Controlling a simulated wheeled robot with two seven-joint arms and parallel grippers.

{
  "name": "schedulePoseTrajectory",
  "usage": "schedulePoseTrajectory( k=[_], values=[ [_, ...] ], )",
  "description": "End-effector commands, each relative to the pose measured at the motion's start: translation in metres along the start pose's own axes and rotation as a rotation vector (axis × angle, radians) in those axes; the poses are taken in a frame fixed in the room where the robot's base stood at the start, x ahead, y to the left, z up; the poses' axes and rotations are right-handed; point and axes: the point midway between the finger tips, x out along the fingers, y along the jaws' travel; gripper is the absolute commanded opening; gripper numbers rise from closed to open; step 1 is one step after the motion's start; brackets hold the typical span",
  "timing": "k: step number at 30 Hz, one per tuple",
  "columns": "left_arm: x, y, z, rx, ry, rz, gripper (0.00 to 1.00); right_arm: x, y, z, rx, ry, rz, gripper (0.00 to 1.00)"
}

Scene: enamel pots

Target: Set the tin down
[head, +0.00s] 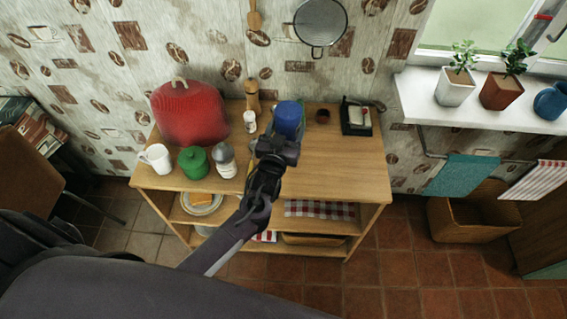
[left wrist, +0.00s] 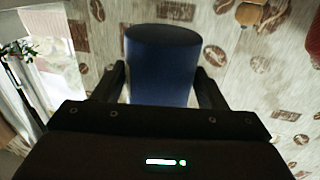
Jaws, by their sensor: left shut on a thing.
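A blue tin (head: 288,118) is held by my left gripper (head: 283,137) over the back middle of the wooden shelf unit's top (head: 340,170). In the left wrist view the tin (left wrist: 162,65) stands between the two dark fingers, which are shut on it. The tin's lower part is hidden by the gripper in the head view, so I cannot tell whether it touches the top. My right gripper is not in view.
Left of the tin are a red cover (head: 190,112), white mug (head: 156,157), green pot (head: 194,163), glass jar (head: 225,160), small white jar (head: 250,122) and wooden mill (head: 252,95). A dark red cup (head: 323,116) and black box (head: 357,117) stand right. The front right top is clear.

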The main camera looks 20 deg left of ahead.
Motion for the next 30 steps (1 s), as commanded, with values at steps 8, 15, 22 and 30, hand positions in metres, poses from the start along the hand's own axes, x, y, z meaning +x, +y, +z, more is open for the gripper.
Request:
schedulePoseTrajectory(
  k=[8, 15, 22, 30],
  values=[
    [0.000, 0.000, 0.072, 0.001, 0.004, -0.001, 0.37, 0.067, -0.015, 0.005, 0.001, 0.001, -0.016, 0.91],
    [0.000, 0.000, 0.102, 0.000, 0.004, 0.000, 0.37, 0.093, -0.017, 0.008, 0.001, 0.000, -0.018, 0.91],
    [0.000, 0.000, 0.125, 0.001, 0.003, 0.001, 0.37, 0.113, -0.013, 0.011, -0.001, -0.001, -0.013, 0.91],
    [0.001, 0.000, 0.143, 0.001, 0.004, 0.000, 0.37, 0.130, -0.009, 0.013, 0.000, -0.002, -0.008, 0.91]
  ],
)
